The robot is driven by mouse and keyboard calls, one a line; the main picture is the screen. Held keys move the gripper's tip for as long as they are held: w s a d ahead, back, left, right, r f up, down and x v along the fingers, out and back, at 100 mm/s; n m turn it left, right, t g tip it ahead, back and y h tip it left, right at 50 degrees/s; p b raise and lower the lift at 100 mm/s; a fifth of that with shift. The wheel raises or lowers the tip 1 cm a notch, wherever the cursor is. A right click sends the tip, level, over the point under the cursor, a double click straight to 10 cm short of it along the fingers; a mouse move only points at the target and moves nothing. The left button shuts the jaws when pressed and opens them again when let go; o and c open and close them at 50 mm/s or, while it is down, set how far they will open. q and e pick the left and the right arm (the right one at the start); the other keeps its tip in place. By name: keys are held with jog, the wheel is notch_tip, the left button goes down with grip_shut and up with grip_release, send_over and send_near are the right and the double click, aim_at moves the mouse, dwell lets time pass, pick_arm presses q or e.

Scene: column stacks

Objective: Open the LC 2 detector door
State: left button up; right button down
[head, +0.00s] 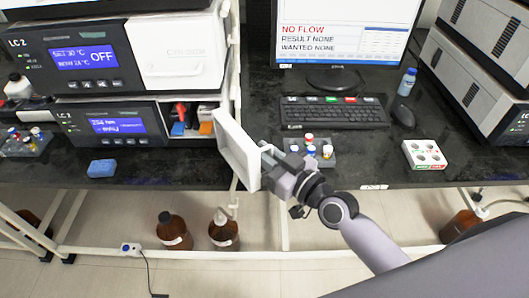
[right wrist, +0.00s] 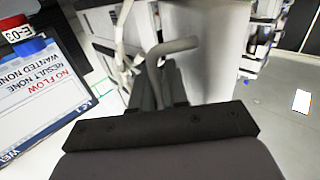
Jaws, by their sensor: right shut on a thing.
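The LC 2 stack stands at the left in the head view, with the detector (head: 66,124) as its lower unit, showing a blue display. The detector door (head: 236,150) is a white panel swung out toward the front, standing away from the unit's face. The compartment (head: 190,118) behind it is exposed, with red, blue and orange parts inside. My right gripper (head: 270,160) is at the door's outer side, shut on its handle. In the right wrist view the curved grey handle (right wrist: 168,48) rises by the dark fingers (right wrist: 166,85). My left gripper is out of view.
A vial rack (head: 322,158) stands close beside my right gripper, in front of the keyboard (head: 333,112). A white holder (head: 424,154) and the mouse (head: 402,113) are farther right. A blue block (head: 102,168) lies before the detector. Brown bottles (head: 224,232) stand below the bench.

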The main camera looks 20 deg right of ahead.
jog(key=shift+w+d+n+g+y+b, duration=0.35)
jog(key=shift+w+d+y+b, duration=0.3)
jog(key=shift+b, duration=0.5)
jog(key=shift+s+d, duration=0.1)
jog(key=shift+s, duration=0.05)
jog(key=c, duration=1.5)
grip_release()
jog(key=shift+s+d, duration=0.15)
jog(key=shift+s, duration=0.05)
jog(key=v, duration=0.6)
jog(key=shift+s, duration=0.35)
